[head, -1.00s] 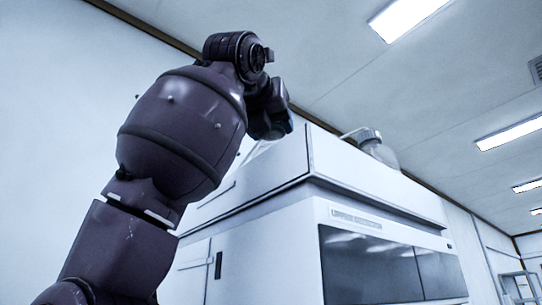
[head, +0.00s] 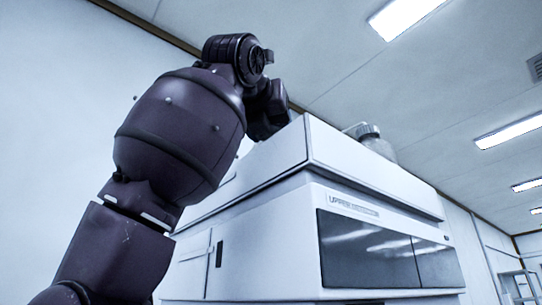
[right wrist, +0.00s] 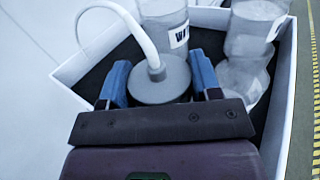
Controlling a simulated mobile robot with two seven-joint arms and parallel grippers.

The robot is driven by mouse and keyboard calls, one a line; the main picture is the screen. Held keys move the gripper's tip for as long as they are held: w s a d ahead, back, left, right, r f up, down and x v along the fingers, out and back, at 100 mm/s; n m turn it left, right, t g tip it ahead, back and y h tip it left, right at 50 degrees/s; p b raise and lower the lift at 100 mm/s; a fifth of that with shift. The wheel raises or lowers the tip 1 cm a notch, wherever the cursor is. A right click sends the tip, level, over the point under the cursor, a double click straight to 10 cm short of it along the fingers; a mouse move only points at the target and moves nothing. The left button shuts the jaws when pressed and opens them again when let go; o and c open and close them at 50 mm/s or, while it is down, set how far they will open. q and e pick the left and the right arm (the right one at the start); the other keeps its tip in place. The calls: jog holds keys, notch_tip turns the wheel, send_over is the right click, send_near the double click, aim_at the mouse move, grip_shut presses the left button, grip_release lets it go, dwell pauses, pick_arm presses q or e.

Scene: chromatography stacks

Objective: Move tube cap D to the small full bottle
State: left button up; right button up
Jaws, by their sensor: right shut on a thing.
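A round grey tube cap (right wrist: 160,80) with a thick white tube (right wrist: 128,28) rising from it sits between the blue fingers of my right gripper (right wrist: 158,78) in the right wrist view. The gripper is shut on this cap. No letter on it is readable. A clear bottle (right wrist: 166,14) with a dark-lettered label stands just beyond the cap. Another clear bottle (right wrist: 255,28) stands to the right. I cannot tell which is the small full one. In the head view the right gripper's fingers are hidden behind the machine's top edge. My left gripper is not in view.
The bottles stand in a white-walled tray (right wrist: 284,125) with a dark floor. In the head view, a tall white machine (head: 260,170) fills the centre, and a capped bottle (head: 380,146) shows above its top edge. Yellow-striped floor marking (right wrist: 309,75) lies at the right.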

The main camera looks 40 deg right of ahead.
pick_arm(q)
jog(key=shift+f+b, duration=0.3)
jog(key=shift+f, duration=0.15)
pick_arm(e)
jog(key=shift+f, duration=0.45)
jog(key=o, duration=1.3)
jog(key=shift+c, duration=0.2)
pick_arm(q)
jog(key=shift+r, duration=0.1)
pick_arm(e)
jog(key=shift+r+p, duration=1.15)
jog(key=shift+r, duration=0.1)
jog(key=shift+r+p, duration=0.65)
jog(key=shift+r, duration=1.6)
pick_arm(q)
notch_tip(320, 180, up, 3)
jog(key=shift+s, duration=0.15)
